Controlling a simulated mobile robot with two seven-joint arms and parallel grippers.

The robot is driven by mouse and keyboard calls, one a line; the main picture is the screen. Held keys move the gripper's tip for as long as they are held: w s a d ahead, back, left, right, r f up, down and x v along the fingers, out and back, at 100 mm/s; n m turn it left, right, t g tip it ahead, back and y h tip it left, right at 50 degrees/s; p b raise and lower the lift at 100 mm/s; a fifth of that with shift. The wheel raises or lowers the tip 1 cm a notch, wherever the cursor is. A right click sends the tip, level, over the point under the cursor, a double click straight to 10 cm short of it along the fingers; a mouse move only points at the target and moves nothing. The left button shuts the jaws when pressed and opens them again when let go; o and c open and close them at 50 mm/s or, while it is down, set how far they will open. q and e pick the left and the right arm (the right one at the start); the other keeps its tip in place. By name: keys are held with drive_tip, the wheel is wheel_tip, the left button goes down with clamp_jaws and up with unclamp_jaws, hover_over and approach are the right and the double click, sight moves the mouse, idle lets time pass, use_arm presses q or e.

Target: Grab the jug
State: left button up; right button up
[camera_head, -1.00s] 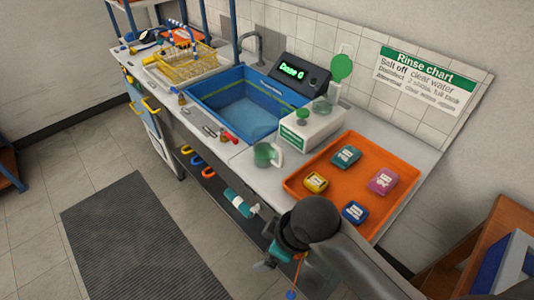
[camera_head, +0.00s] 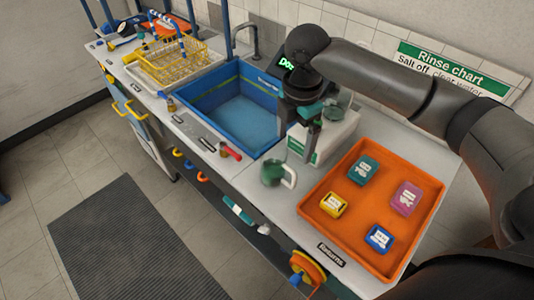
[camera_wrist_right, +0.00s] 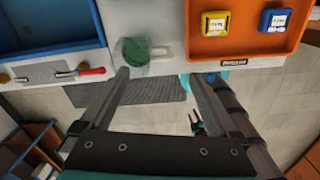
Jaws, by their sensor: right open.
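The jug (camera_head: 272,172) is a small translucent green vessel with a pale handle on its right side. It stands upright on the worktop between the blue sink and the orange tray. It also shows near the top of the right wrist view (camera_wrist_right: 134,51), with its handle to the right. My right gripper (camera_head: 309,150) is above the bench, up and right of the jug in the head view, in front of the white box. In the wrist view its two fingers (camera_wrist_right: 157,76) are wide apart with nothing between them, and the jug lies beyond their tips. My left gripper is out of view.
The orange tray (camera_head: 318,218) with several coloured blocks is right of the jug. The blue sink (camera_head: 203,104) is to the left, with a red-handled tool (camera_head: 230,152) by its front edge. The white box (camera_head: 335,137) stands behind the jug.

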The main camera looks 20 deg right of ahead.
sight(292, 169)
drive_tip(key=shift+d+f, duration=0.1)
drive_tip(key=shift+f, duration=0.15)
drive_tip(key=f, duration=0.3)
drive_tip(key=f+b, duration=0.1)
drive_tip(key=f, duration=0.1)
drive_tip(key=shift+s, duration=0.3)
wheel_tip(292, 169, down, 3)
drive_tip(key=shift+w+f, duration=0.1)
drive_tip(key=shift+f+b, duration=0.3)
drive_tip(key=shift+f, duration=0.25)
drive_tip(key=f+b, duration=0.1)
drive_tip(key=f, duration=0.3)
drive_tip(key=shift+w+f, duration=0.1)
drive_tip(key=shift+w, duration=0.1)
drive_tip(key=shift+f, duration=0.5)
drive_tip(key=shift+c, duration=0.5)
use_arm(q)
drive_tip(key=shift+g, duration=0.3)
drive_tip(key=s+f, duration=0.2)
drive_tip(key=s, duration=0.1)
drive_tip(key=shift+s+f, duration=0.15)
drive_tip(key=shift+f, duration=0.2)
use_arm(e)
clamp_jaws()
